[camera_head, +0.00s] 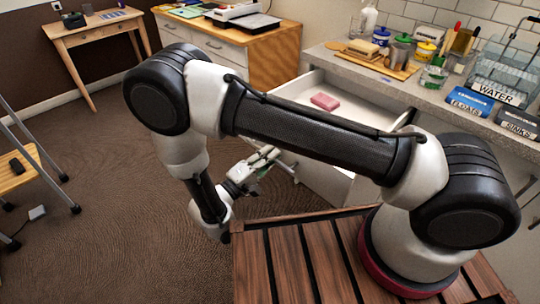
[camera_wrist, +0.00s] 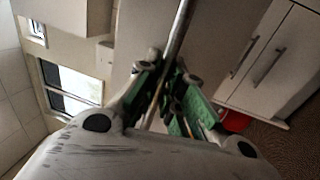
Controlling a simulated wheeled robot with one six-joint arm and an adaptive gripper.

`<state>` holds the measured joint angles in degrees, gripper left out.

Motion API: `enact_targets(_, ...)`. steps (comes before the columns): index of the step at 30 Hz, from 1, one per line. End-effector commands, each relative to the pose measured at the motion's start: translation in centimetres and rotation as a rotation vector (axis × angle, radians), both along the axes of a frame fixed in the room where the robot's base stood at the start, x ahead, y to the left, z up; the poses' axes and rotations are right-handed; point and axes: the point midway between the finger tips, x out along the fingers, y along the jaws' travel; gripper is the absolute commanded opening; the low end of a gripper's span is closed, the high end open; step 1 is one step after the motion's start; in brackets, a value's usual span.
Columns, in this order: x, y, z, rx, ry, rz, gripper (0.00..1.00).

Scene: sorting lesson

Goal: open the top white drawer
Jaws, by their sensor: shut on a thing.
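The top white drawer (camera_head: 302,90) stands pulled out from under the grey counter in the head view. Its inside shows, with a pink block (camera_head: 325,102) lying in it. My arm crosses in front and hides part of the drawer. My gripper (camera_head: 262,160) is at the drawer's front. In the wrist view my gripper (camera_wrist: 178,95), with green finger parts, is shut on a long metal bar handle (camera_wrist: 181,32). The handle runs up between the fingers.
The grey counter (camera_head: 345,62) holds jars, a wooden board, a blue FLOATS label (camera_head: 469,101), a SINKS label (camera_head: 517,123) and a clear WATER tank (camera_head: 500,80). A step stool (camera_head: 22,165) stands at the left. The brown floor (camera_head: 110,200) between is clear.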

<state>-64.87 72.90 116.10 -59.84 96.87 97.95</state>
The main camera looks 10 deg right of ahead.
Motion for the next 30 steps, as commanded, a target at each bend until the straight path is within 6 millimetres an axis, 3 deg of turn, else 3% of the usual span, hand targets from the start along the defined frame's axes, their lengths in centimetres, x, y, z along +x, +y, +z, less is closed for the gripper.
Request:
enact_targets(1, 0.0, 0.0, -0.1, 0.002, 0.003, 0.001, 0.13)
enact_targets(4, 0.0, 0.0, -0.1, 0.001, 0.002, 0.001, 0.31)
enact_targets(16, -0.3, 0.5, -0.2, 0.001, 0.000, 0.003, 0.32)
enact_targets(30, -5.7, 7.8, -2.0, 0.002, 0.001, 0.004, 0.32)
